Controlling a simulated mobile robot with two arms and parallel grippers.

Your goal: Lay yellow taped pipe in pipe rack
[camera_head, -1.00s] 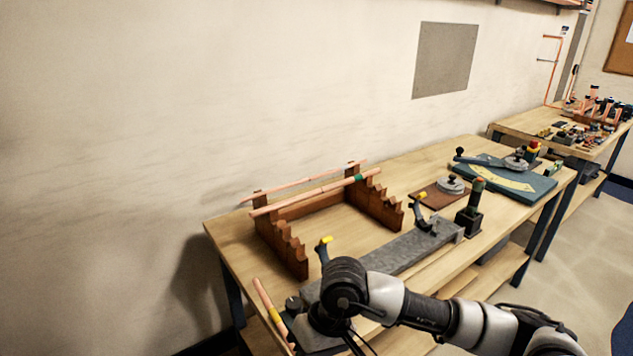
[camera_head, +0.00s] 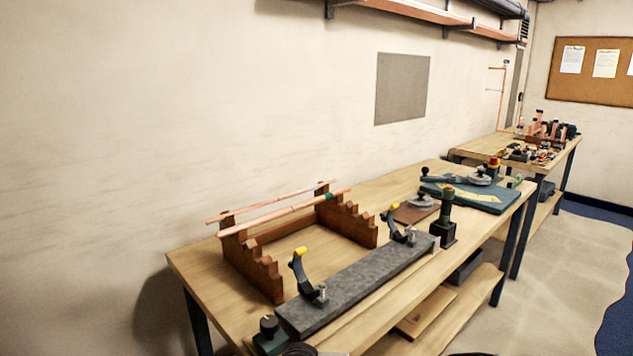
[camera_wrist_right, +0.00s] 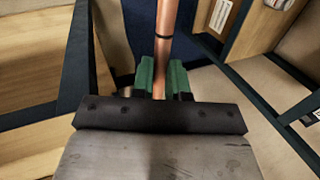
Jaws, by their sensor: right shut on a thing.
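The wooden pipe rack (camera_head: 262,270), with stepped notches on its two end pieces, stands on the near bench in the head view. Two copper pipes lie across its upper notches: a front one (camera_head: 285,213) with a green band near its right end, and a rear one (camera_head: 262,203). The lower notches look empty. My right gripper (camera_wrist_right: 162,80) shows green fingers in the right wrist view, shut on a copper pipe (camera_wrist_right: 163,20). A dark band crosses this pipe above the fingers; no yellow tape shows on the visible part. My left gripper is out of view.
A grey fixture bar (camera_head: 355,285) with two yellow-tipped clamps (camera_head: 299,262) lies in front of the rack. A black post (camera_head: 443,225) and a blue-green bending board (camera_head: 475,195) stand to the right. A wall is behind the bench (camera_head: 205,265).

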